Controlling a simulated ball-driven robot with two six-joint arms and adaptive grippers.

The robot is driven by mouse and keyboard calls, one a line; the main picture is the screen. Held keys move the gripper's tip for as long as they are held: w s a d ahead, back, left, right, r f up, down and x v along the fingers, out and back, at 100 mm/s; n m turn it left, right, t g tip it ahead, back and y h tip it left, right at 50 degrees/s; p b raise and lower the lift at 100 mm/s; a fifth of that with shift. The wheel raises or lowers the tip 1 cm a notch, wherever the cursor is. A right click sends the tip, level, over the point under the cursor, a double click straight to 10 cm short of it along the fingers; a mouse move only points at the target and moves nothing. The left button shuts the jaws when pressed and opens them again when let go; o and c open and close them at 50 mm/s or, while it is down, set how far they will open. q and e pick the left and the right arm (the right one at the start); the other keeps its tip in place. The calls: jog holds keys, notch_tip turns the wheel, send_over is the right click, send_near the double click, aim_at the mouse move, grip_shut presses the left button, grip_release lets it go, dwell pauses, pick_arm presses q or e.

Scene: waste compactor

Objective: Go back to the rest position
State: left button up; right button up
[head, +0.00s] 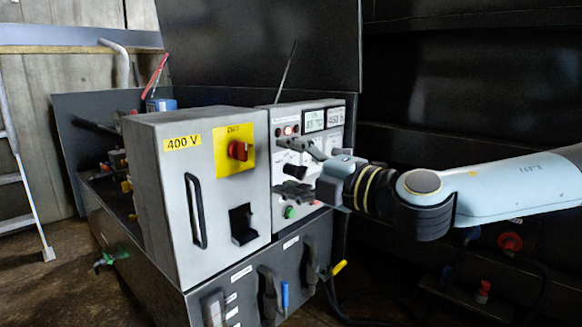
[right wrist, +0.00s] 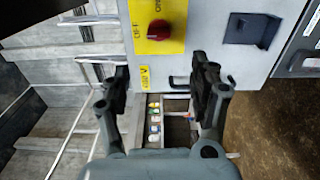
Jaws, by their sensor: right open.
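My right gripper (head: 303,168) reaches in from the right in the head view, in front of the control panel (head: 335,140) with its displays and lamps. It is open, with nothing visible between its fingers. In the right wrist view the two fingers of the right gripper (right wrist: 160,85) stand apart, with the grey 400 V cabinet (right wrist: 228,58) behind them. The red rotary switch (head: 239,150) sits on a yellow plate on that cabinet; it also shows in the right wrist view (right wrist: 158,29). My left gripper is not in view.
A green button (head: 290,212) sits low on the panel. Below, a dark base (head: 240,285) carries several handles and a yellow-ended lever (head: 339,267). A ladder (head: 22,180) stands at the left. Dark walls and red fittings (head: 510,241) lie behind my right arm.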

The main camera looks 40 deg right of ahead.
jog(key=shift+s, duration=0.15)
dwell(0.5)
